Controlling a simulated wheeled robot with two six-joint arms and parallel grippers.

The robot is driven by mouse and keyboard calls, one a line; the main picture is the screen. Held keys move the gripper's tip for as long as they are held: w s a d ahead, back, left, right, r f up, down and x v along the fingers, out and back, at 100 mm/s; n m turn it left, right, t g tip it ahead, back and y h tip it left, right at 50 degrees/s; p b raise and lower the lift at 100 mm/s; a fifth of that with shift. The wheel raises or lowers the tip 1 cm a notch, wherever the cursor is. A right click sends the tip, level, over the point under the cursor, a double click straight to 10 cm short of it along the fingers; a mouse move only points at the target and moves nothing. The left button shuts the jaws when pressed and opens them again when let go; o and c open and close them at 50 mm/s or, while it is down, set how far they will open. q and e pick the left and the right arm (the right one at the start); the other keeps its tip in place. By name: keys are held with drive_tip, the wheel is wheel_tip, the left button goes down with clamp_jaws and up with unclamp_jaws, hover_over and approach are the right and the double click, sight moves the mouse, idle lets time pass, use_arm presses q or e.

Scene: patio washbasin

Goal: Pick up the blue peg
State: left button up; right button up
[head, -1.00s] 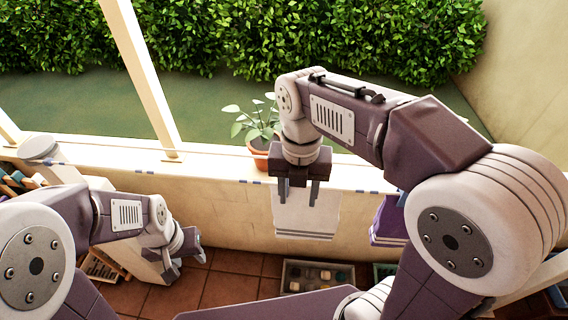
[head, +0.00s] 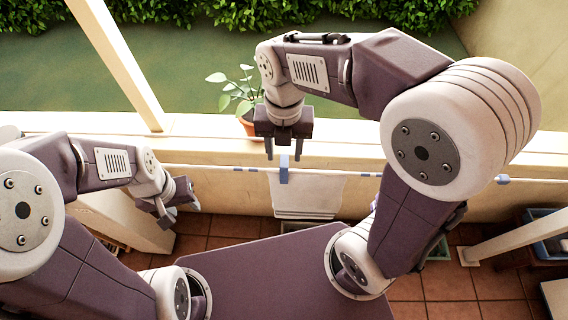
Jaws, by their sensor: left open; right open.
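A blue peg (head: 284,169) stands upright on the line near the upper left part of a white cloth (head: 312,194) that hangs there. My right gripper (head: 284,150) is open and points down, with its two fingers above and either side of the peg's top. The picture does not show whether the fingers touch the peg. My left gripper (head: 179,209) is open and empty, low at the left, well away from the line and the cloth.
More small blue pegs sit on the line, such as one (head: 502,179) at the right. A potted plant (head: 247,114) stands on the wall ledge behind my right gripper. A cream slanted post (head: 118,62) rises at the left. A blue bin (head: 545,229) stands at far right.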

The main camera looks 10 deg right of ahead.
sight(284, 161)
drive_tip(key=f, duration=0.3)
drive_tip(key=f+p, duration=0.1)
drive_tip(key=shift+w+d+f, duration=0.1)
drive_tip(key=shift+w+f, duration=0.05)
drive_tip(key=shift+w, duration=0.15)
drive_tip(key=shift+s+f, duration=0.2)
drive_tip(key=shift+s, duration=0.15)
drive_tip(key=shift+w, duration=0.25)
clamp_jaws()
